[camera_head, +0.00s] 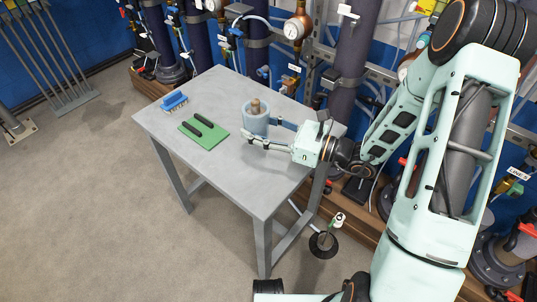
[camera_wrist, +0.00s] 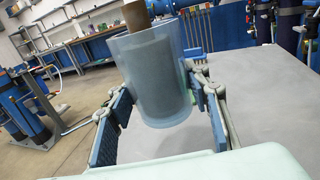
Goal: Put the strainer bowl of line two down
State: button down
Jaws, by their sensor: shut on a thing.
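The strainer bowl (camera_head: 255,119) is a clear bluish cup with a grey insert and a brown top piece standing in it. In the wrist view the bowl (camera_wrist: 155,85) stands upright between the fingers. My gripper (camera_head: 262,131) is shut on its sides, with blue finger pads against it. The bowl is over the grey table (camera_head: 222,166), near its back edge. I cannot tell whether its bottom touches the table top. I cannot make out a line number on the bowl.
A green mat (camera_head: 203,133) with two black bars lies left of the bowl. A blue brush (camera_head: 174,101) lies near the table's left corner. The front of the table is clear. Columns with pipes and gauges (camera_head: 296,28) stand close behind the table.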

jog(key=b, duration=0.1)
send_over(272, 163)
jog(key=a, duration=0.1)
jog(key=f, duration=0.5)
jog(key=shift+w, duration=0.2)
jog(key=shift+s+d+f+b, duration=0.15)
jog(key=shift+f+b, duration=0.45)
jog(key=shift+f, duration=1.1)
jog(key=shift+f, duration=0.1)
jog(key=c, duration=1)
grip_release()
jog(key=shift+d, duration=0.35)
jog(key=p+v, duration=0.2)
jog(key=v, duration=0.9)
jog(key=shift+s+d, duration=0.1)
jog(key=shift+d, duration=0.1)
